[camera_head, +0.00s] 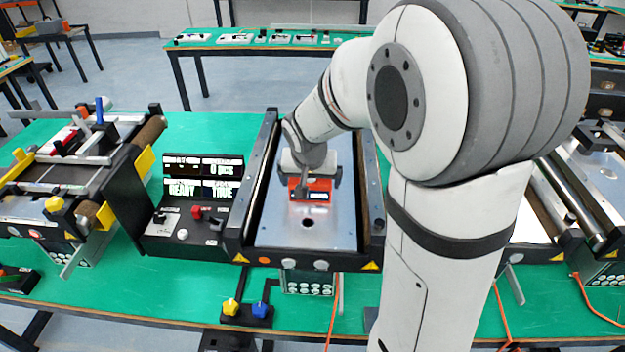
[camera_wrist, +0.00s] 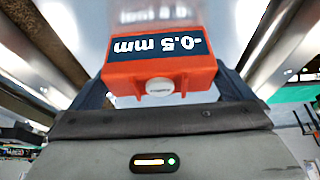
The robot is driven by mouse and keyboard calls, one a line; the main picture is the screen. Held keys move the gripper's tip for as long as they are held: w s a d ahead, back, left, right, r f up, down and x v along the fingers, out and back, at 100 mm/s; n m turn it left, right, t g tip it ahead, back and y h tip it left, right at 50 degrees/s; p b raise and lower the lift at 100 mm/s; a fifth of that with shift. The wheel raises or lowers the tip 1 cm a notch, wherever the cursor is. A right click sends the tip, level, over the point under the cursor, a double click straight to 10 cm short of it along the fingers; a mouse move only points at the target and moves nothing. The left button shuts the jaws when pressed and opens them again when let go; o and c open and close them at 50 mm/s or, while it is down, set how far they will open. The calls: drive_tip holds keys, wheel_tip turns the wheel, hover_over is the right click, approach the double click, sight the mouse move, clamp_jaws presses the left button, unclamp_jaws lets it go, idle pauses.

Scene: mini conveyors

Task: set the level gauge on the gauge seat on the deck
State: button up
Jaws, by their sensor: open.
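The level gauge (camera_head: 318,195) is a small orange-red box on the metal deck (camera_head: 275,225) of the middle conveyor. In the wrist view the gauge (camera_wrist: 160,80) shows a dark display reading "-0.5 mm", upside down, and a round pale button. My gripper (camera_head: 309,178) is low over the deck at the gauge. In the wrist view its dark fingers (camera_wrist: 165,92) stand open, one on each side of the gauge. I cannot tell whether they touch it. I cannot make out the gauge seat; whether the gauge stands on it is not visible.
A dark round hole (camera_head: 307,222) lies in the deck in front of the gauge. Dark side rails (camera_head: 262,165) flank the deck. A control console (camera_head: 190,205) with a lit display stands left of it, and another conveyor (camera_head: 75,175) farther left. My arm hides much of the right side.

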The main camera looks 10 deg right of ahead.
drive_tip(key=b+v, duration=0.1)
drive_tip(key=v, duration=1)
drive_tip(key=s+d+f+n, duration=0.1)
drive_tip(key=s+f, duration=0.1)
drive_tip(key=s, duration=0.7)
drive_tip(key=s+f+n+y, duration=0.1)
drive_tip(key=s+f+n, duration=0.1)
drive_tip(key=s, duration=0.7)
drive_tip(key=shift+d+n+g, duration=0.3)
drive_tip(key=shift+d+g, duration=0.05)
drive_tip(key=shift+g, duration=0.05)
